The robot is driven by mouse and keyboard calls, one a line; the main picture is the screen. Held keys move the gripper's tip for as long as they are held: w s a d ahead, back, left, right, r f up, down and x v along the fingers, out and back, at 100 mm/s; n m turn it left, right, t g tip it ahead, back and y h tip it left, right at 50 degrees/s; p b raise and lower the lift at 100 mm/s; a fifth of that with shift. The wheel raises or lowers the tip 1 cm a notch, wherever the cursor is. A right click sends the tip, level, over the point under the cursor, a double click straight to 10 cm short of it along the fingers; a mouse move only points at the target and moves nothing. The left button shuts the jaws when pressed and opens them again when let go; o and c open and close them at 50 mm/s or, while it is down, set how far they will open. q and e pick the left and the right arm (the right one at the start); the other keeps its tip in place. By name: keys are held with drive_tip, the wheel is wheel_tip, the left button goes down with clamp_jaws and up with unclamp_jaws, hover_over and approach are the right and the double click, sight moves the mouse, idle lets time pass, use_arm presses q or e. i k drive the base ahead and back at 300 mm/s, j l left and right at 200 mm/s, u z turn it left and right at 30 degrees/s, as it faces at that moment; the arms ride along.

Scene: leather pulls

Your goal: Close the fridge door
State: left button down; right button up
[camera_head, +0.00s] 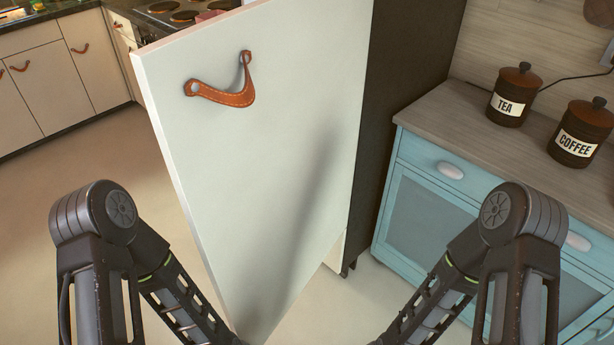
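The fridge door (262,165) is a tall pale panel standing open in the middle of the view, its free edge to the left. A brown leather pull (228,92) is fixed near its top left. The dark side of the fridge body (408,75) shows behind the door to the right. The inside of the fridge is hidden. My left arm comes in at the lower left and my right arm at the lower right, both pointing down towards the bottom edge. Both grippers are out of view.
A light blue cabinet (430,215) with a wooden top stands right of the fridge. Tea (507,105) and coffee (577,145) jars sit on it. Cream cabinets (50,90) and a stove (180,12) are at the back left. The floor (95,160) left of the door is clear.

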sight(255, 109)
drive_tip(key=l+u, duration=0.15)
drive_tip(key=l, duration=0.5)
drive_tip(key=k+l+u, duration=0.1)
drive_tip(key=l, duration=0.55)
